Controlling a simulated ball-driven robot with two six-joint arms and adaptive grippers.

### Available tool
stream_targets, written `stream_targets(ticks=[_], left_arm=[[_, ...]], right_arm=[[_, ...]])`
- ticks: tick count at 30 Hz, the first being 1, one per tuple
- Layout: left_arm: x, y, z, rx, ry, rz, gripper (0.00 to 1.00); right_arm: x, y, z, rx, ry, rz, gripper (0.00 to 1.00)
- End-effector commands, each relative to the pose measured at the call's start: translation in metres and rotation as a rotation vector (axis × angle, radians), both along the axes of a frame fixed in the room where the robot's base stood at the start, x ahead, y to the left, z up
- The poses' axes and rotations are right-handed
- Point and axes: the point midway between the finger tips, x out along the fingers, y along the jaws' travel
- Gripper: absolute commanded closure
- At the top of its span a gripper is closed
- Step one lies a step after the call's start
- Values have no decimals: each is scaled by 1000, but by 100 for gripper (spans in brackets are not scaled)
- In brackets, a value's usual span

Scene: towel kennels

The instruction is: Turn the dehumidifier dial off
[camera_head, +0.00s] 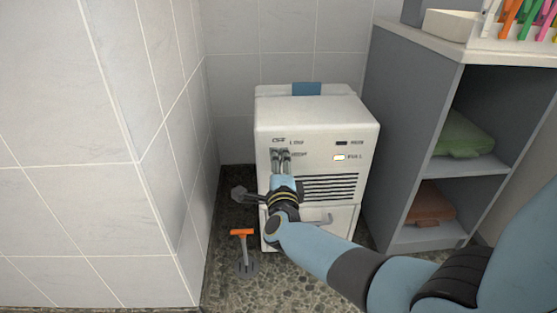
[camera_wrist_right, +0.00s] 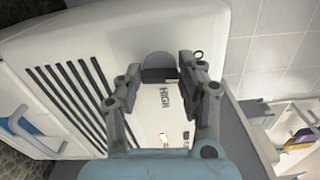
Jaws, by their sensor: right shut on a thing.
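The white dehumidifier (camera_head: 320,115) stands on the floor against the tiled wall, with a slotted vent and small printed labels on its front. My right gripper (camera_head: 280,157) reaches its upper left front, and the fingers hide the dial there in the head view. In the right wrist view, the grey dial (camera_wrist_right: 158,66) sits between the two fingers of my right gripper (camera_wrist_right: 167,75), which is shut on it. The word HIGH is printed near the dial. Which mark the dial points to cannot be told. My left gripper is not in view.
A small indicator (camera_head: 346,158) glows on the dehumidifier's right front. A grey shelf unit (camera_head: 405,125) stands close on the right, with a green folded towel (camera_head: 462,137) and a brown one (camera_head: 428,204). An orange-handled tool (camera_head: 242,233) stands on the floor at left.

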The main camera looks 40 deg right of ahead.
Motion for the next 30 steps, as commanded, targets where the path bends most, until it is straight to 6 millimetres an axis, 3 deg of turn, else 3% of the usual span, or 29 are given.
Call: stream_targets(ticks=[24,25,30], left_arm=[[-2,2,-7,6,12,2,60],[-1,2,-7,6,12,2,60],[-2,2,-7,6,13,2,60]], right_arm=[[0,1,-2,-97,63,1,94],[0,1,-2,-97,63,1,58],[0,1,-1,-96,61,1,38]])
